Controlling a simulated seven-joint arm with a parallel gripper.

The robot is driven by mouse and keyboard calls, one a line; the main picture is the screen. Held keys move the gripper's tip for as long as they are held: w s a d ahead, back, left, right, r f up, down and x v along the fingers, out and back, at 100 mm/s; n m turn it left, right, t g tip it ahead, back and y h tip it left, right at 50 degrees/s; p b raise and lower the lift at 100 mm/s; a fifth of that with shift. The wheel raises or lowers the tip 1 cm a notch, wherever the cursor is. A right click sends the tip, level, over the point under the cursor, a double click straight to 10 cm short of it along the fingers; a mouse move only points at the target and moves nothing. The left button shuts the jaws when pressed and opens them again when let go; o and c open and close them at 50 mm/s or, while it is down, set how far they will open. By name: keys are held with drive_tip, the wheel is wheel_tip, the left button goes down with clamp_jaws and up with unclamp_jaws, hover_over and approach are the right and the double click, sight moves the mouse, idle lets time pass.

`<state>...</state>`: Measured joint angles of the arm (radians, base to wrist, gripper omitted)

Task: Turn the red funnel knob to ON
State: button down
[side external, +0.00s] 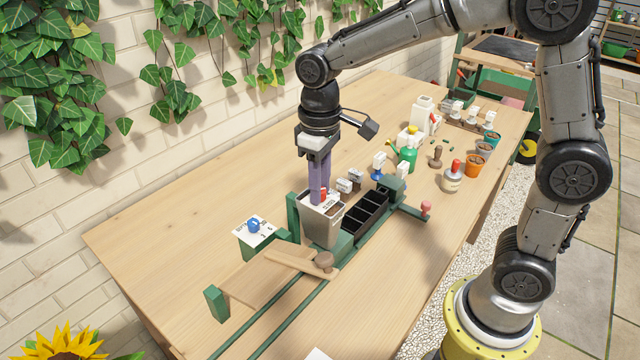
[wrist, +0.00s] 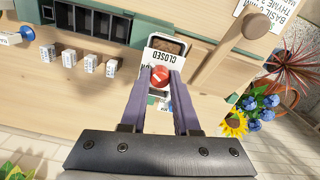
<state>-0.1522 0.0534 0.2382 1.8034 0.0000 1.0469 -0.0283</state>
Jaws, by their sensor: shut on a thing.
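The red funnel knob (wrist: 160,76) sits between the two purple fingers of my gripper (wrist: 158,82) in the wrist view. The fingers are shut on it from both sides. A white plate (wrist: 166,59) beside the knob reads CLOSED, upside down in this view; other lettering is partly hidden by the fingers. In the side view the grey funnel (side external: 322,226) stands on the green frame at the near end of the black cell tray. My gripper (side external: 318,198) points straight down at its top. The knob is mostly hidden there, so its exact angle cannot be read.
The black cell tray (side external: 366,213) lies right of the funnel. A wooden arm (side external: 298,261) with a round knob is in front. A blue knob (side external: 253,225) on a white plate stands left. Small white labelled blocks (wrist: 91,64) stand nearby. The table's left side is clear.

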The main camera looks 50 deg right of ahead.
drive_tip(key=n, duration=0.6)
drive_tip(key=shift+n, duration=0.4)
drive_tip(key=shift+r, duration=0.1)
idle(0.3)
drive_tip(key=c, duration=0.6)
unclamp_jaws()
drive_tip(key=shift+c, duration=0.2)
wheel_tip(320, 180, up, 14)
